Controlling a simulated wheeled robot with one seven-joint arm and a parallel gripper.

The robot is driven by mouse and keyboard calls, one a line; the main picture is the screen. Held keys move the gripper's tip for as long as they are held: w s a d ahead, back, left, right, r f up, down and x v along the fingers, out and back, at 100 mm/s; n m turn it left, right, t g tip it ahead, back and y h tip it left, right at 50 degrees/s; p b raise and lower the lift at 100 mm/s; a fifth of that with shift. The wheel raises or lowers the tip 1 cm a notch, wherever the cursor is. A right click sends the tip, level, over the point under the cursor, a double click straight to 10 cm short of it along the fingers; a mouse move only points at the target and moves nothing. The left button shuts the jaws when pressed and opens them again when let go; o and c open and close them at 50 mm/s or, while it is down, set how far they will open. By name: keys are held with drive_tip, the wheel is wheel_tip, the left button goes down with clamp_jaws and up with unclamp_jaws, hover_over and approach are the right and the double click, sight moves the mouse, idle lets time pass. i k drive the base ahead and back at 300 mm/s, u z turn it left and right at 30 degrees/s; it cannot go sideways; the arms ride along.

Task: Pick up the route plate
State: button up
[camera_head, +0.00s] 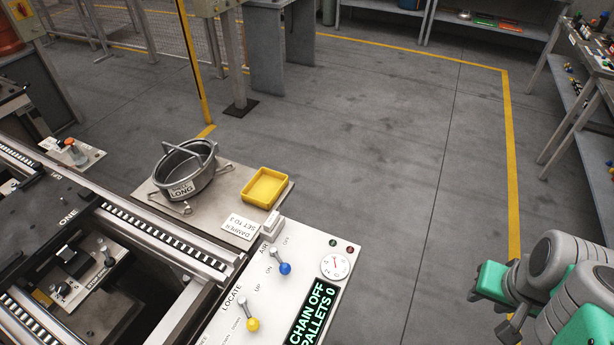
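No plate in view can be surely told as the route plate. A round grey metal pan (185,172) with an arched handle and a label reading LONG stands on a pale board (225,205) beside the rail. A white plate reading DAMPER SET TO 3 (239,226) lies at that board's front edge, next to a shallow yellow tray (265,187). My grey and green arm shows at the lower right, over the floor and well apart from these things. Whether its gripper fingers are open or shut cannot be made out.
Conveyor rails (165,240) run at left. A bench (595,60) stands at right. The middle floor (400,140) is clear.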

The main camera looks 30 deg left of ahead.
sight(271, 221)
drive_tip(key=i, duration=1.95)
drive_tip(key=u, duration=5.85)
